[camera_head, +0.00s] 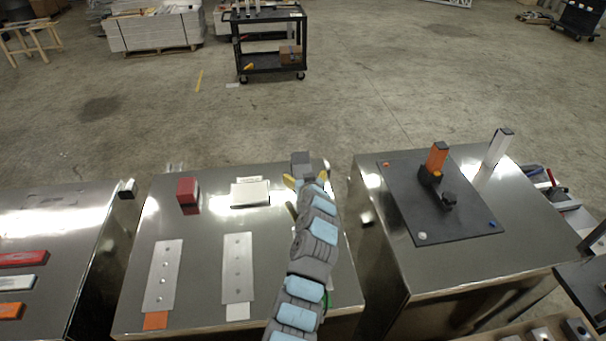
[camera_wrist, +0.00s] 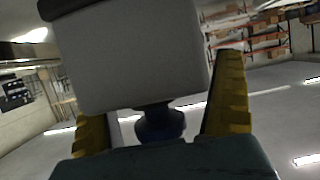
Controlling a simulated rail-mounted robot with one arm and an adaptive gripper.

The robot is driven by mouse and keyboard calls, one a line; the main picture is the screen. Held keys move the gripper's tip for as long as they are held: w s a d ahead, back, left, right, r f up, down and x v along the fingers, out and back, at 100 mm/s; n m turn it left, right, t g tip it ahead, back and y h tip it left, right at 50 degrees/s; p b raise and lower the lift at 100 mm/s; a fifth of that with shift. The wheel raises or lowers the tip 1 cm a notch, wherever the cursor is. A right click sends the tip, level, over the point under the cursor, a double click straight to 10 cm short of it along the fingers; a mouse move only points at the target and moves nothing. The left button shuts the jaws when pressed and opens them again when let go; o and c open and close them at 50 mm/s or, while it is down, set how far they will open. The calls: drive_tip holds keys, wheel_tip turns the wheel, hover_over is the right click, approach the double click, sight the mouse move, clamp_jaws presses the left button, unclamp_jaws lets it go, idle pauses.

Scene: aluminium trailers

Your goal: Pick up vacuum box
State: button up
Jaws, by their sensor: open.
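A small grey box (camera_head: 302,160) shows at the far edge of the middle metal table, just beyond my gripper; I take it to be the vacuum box, though no label is readable. In the wrist view a large pale grey box (camera_wrist: 135,55) with a dark edge fills the upper middle. A dark blue rounded part (camera_wrist: 160,123) shows below it. My gripper (camera_head: 306,178) has yellow fingers spread apart; in the wrist view the open fingers (camera_wrist: 160,108) stand on either side of the blue part. Contact with the box cannot be told.
The middle table (camera_head: 205,225) carries a red box (camera_head: 187,190), a white box (camera_head: 250,194) and two metal strips. On the right table, a dark board (camera_head: 400,192) holds an upright orange block (camera_head: 436,157); a white upright block (camera_head: 497,147) stands beside it. Floor beyond the tables is clear before a black cart (camera_head: 270,72).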

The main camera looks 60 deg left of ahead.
drive_tip(key=shift+a+f, duration=0.1)
drive_tip(key=c, duration=1.4)
drive_tip(key=shift+o, duration=0.2)
